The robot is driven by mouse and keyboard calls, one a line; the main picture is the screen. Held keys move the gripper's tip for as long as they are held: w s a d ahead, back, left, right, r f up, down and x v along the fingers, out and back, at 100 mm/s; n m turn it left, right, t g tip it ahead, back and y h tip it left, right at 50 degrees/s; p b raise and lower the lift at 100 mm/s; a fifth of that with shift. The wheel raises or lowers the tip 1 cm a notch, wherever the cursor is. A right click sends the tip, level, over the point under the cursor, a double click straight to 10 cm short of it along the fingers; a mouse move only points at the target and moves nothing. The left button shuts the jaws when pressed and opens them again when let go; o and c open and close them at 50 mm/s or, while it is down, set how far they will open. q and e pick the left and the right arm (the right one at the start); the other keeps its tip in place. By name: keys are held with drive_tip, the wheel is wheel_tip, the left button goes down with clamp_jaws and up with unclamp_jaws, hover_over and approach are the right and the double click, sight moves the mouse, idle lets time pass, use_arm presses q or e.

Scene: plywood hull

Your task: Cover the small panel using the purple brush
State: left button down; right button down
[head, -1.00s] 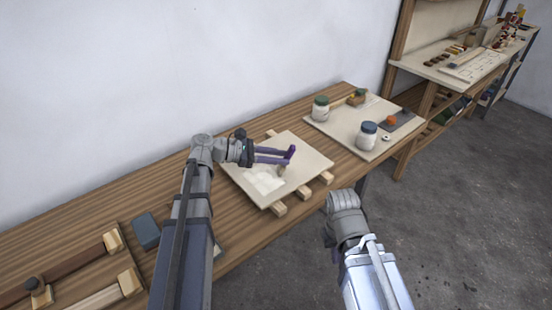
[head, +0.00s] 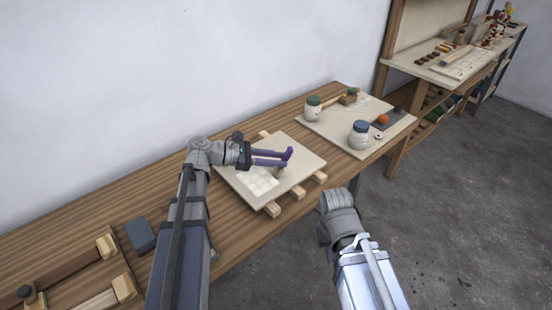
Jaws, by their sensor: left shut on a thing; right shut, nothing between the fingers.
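The small panel (head: 299,152) is a pale board lying on wooden strips on the workbench. A lighter, whiter patch (head: 257,181) covers part of its left and near side; the rest looks bare. My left gripper (head: 286,158) reaches over the panel from the left and is shut on the purple brush (head: 289,153). The brush's purple handle end points up, and its tan bristles (head: 279,173) point down at the panel, beside the patch. I cannot tell whether they touch it. My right gripper (head: 325,237) is shut and empty, off the bench's front edge; its fingertips are mostly hidden.
A pale board (head: 340,132) to the right bears a green-lidded jar (head: 313,108), a blue-lidded jar (head: 359,135) and an orange item (head: 383,119). A blue-grey block (head: 140,235) and wooden clamps (head: 70,272) lie at the left. Open floor lies in front.

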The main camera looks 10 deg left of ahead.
use_arm(q)
drive_tip(key=shift+s+a, duration=0.6)
drive_tip(key=shift+s, duration=0.15)
drive_tip(key=shift+s+a, duration=0.1)
drive_tip(key=shift+s+a, duration=0.55)
drive_tip(key=shift+s, duration=0.15)
drive_tip(key=shift+s, duration=0.15)
drive_tip(key=shift+s+a, duration=0.6)
drive_tip(key=shift+s, duration=0.05)
drive_tip(key=shift+s+a, duration=0.6)
drive_tip(key=shift+s, duration=0.2)
drive_tip(key=shift+s, duration=0.1)
drive_tip(key=shift+s+a, duration=0.6)
drive_tip(key=shift+s, duration=0.1)
